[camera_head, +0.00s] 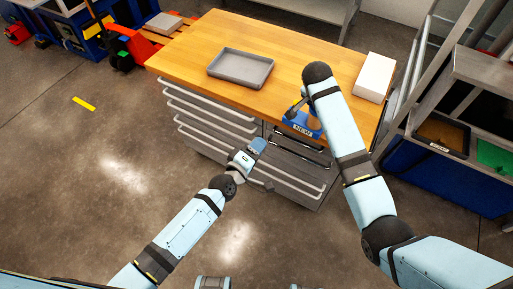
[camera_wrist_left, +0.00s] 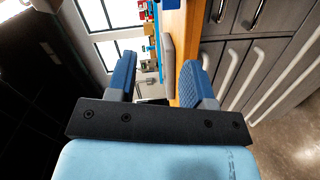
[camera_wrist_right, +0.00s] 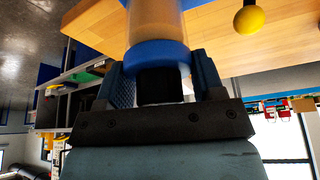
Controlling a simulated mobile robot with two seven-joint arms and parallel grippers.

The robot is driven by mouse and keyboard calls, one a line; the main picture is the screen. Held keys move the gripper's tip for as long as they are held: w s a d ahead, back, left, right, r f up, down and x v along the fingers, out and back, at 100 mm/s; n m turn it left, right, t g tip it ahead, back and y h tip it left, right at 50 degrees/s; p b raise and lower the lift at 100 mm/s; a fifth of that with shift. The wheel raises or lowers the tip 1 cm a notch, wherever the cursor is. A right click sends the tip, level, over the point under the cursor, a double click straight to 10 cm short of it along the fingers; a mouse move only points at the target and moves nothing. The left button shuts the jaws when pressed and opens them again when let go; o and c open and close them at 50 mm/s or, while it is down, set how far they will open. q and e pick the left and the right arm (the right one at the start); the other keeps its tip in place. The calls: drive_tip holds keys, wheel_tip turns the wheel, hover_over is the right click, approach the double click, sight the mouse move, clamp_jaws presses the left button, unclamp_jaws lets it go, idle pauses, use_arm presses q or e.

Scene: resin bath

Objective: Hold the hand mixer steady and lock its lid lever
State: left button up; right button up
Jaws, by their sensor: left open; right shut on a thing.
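The hand mixer (camera_head: 303,124) is on the wooden bench near its front edge, showing as a blue part with white lettering, partly behind my right arm. In the right wrist view, my right gripper (camera_wrist_right: 163,85) is shut on a round body with a blue collar (camera_wrist_right: 158,54) and a translucent upper part, which appears to be the mixer. A yellow knob (camera_wrist_right: 249,19), perhaps the lid lever's end, stands apart from the fingers. Whether the lever is locked cannot be told. My left gripper (camera_head: 254,149) is open and empty in front of the bench drawers, left of the mixer.
A grey tray (camera_head: 241,83) lies on the bench (camera_head: 206,45) left of the mixer. A white box (camera_head: 375,77) stands at the bench's right side. Drawer handles (camera_head: 211,122) stick out along the front.

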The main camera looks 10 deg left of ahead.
use_arm(q)
drive_tip(key=n+g+h, duration=0.8)
drive_tip(key=g+h, duration=0.2)
drive_tip(key=g, duration=0.3)
approach(295, 105)
drive_tip(key=d, duration=0.3)
drive_tip(key=w+d, duration=0.1)
drive_tip(key=d, duration=0.2)
drive_tip(key=w+d+f, duration=0.1)
drive_tip(key=d, duration=0.3)
drive_tip(key=shift+w, duration=0.15)
drive_tip(key=shift+f, duration=0.1)
clamp_jaws()
